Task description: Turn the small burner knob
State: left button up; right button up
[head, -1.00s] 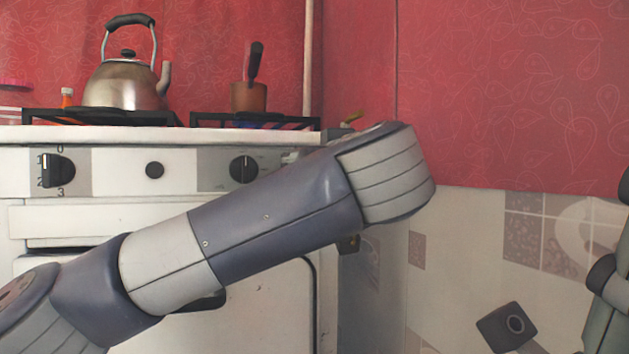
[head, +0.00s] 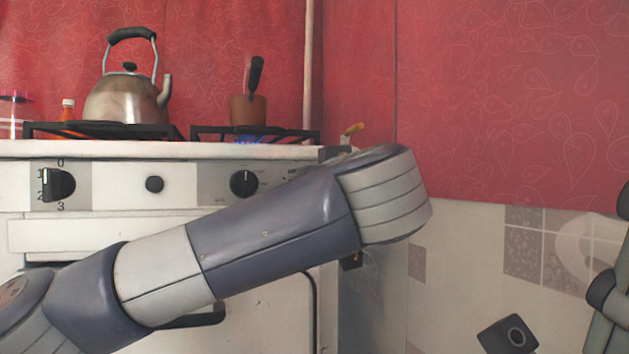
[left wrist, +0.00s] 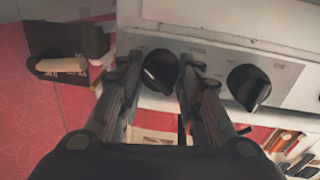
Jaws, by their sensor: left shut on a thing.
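In the left wrist view, a round black knob (left wrist: 161,74) on the stove's front panel sits between the two fingers of my left gripper (left wrist: 160,66). The fingers are closed in on it from both sides. A second black knob (left wrist: 248,87) is to its right, clear of the fingers. In the head view my left forearm crosses the stove front and hides the panel's right end and the gripped knob. Three black knobs show on the panel there, the rightmost one (head: 244,184) just above my arm. My right gripper is not in view.
The white stove (head: 110,149) bears a metal kettle (head: 127,99) and a brown pot (head: 248,110) with a dark handle. A blue flame (head: 250,141) shows under the pot. A red patterned wall (head: 510,90) is behind, with tiles (head: 465,240) below it at right.

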pick_arm(q)
jog(key=n+y, duration=0.1)
jog(key=n, duration=0.8)
jog(key=n+y+b, duration=0.1)
jog(key=n, duration=0.8)
jog(key=n+y, duration=0.1)
jog(key=n, duration=0.8)
jog(key=shift+w+d+f+n, duration=0.1)
jog(key=shift+d+f+n, duration=0.1)
jog(key=shift+n, duration=0.5)
jog(key=o, duration=1.1)
